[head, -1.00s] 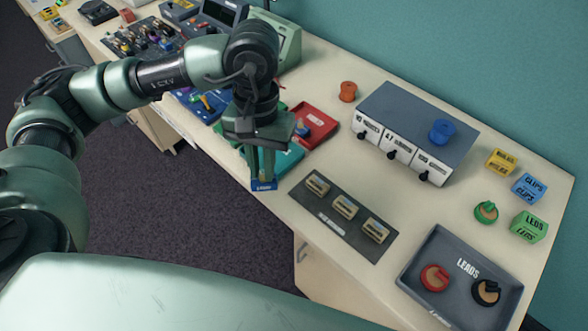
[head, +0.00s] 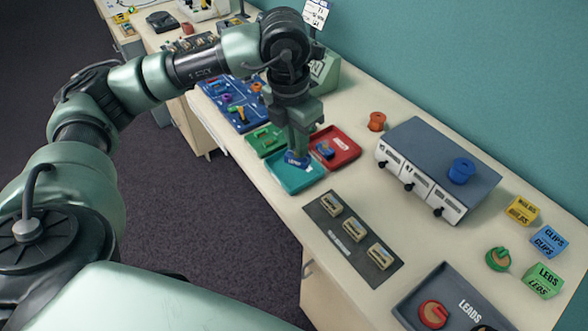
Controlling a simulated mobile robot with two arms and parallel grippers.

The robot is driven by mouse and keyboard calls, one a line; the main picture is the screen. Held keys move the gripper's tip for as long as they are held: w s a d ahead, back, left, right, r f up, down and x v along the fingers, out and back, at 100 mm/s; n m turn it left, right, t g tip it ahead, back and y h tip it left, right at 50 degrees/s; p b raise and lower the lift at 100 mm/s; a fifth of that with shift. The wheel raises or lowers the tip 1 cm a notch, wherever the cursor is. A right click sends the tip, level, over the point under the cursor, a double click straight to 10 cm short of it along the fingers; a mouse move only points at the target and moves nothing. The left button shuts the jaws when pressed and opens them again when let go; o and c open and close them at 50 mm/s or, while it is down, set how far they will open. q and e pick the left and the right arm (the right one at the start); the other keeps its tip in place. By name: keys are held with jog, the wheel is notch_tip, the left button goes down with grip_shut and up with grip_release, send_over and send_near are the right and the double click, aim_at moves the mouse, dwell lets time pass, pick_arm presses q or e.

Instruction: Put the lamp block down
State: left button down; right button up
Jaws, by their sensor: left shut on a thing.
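My left gripper (head: 298,149) points down and is shut on a small blue block, the lamp block (head: 296,159). The fingers hide most of the block. It is over the teal tray (head: 283,181), near the tray's far side. I cannot tell whether the block touches the tray floor. My right gripper is not in view.
A red tray (head: 347,158) holding a blue block (head: 324,150) lies just right of the gripper. A green tray (head: 259,144) lies left of it. A dark strip with several beige blocks (head: 330,233) is nearer. A grey instrument box (head: 432,148) stands to the right.

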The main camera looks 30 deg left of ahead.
pick_arm(q)
jog(key=w+a+r+n+g+y, duration=0.1)
jog(key=w+a+r+n, duration=0.25)
jog(key=n, duration=1.15)
jog(key=w+a+r+n+g, duration=0.15)
jog(key=a+n, duration=0.25)
jog(key=n, duration=1.1)
jog(key=f, duration=1.2)
jog(key=f+p, duration=0.1)
jog(key=f, duration=0.6)
jog(key=shift+w+d, duration=0.2)
jog(key=shift+d, duration=0.05)
jog(key=shift+f, duration=0.3)
jog(key=shift+f, duration=0.15)
jog(key=c, duration=1.4)
grip_release()
